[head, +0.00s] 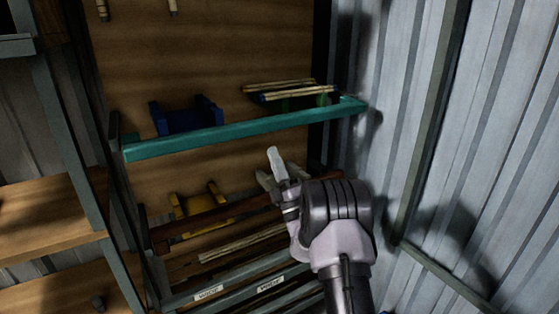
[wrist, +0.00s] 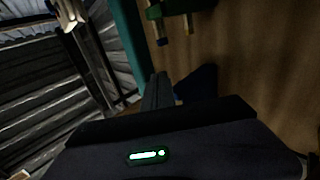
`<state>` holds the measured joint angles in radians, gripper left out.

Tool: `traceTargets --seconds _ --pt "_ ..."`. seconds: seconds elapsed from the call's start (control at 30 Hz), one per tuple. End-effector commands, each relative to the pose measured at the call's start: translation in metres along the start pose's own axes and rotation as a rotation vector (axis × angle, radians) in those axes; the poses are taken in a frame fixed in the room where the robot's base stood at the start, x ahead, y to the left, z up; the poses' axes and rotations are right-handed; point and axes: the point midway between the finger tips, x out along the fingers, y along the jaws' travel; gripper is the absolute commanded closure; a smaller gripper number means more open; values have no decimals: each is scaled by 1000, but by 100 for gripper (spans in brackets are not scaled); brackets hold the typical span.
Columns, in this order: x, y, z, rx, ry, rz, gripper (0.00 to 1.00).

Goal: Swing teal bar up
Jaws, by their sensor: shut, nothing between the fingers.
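The teal bar (head: 235,131) runs across the front of the upper shelf level in the head view, its right end higher in the picture than its left. In the wrist view the teal bar (wrist: 127,42) crosses the upper part, left of the fingers. My gripper (head: 274,161) is shut and empty, just below the bar in the head view. Its fingers (wrist: 158,92) show close together in the wrist view. I cannot tell whether they touch the bar.
Behind the bar are a blue cradle (head: 186,115) and a green holder (head: 322,99) with rattan sticks (head: 290,89). Below are a brown bar (head: 215,217), a yellow cradle (head: 199,199) and labelled lower rails. A corrugated wall (head: 500,120) stands close on the right.

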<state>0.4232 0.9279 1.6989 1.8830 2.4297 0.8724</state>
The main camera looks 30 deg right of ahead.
Motion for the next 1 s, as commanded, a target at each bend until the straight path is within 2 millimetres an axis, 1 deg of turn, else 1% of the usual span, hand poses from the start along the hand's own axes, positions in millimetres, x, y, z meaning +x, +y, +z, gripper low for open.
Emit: traceTargets --seconds 0.03,0.1,0.2,0.37,0.57,1.0 --pt "18 8 0 1 1 -1 100" --pt "30 6 0 -1 1 0 100" --pt "38 3 -1 -1 2 -1 100" --pt "38 -1 -1 0 2 -1 100" --pt "38 -1 -1 0 2 -2 100" --pt "54 6 -2 -1 3 -2 100"
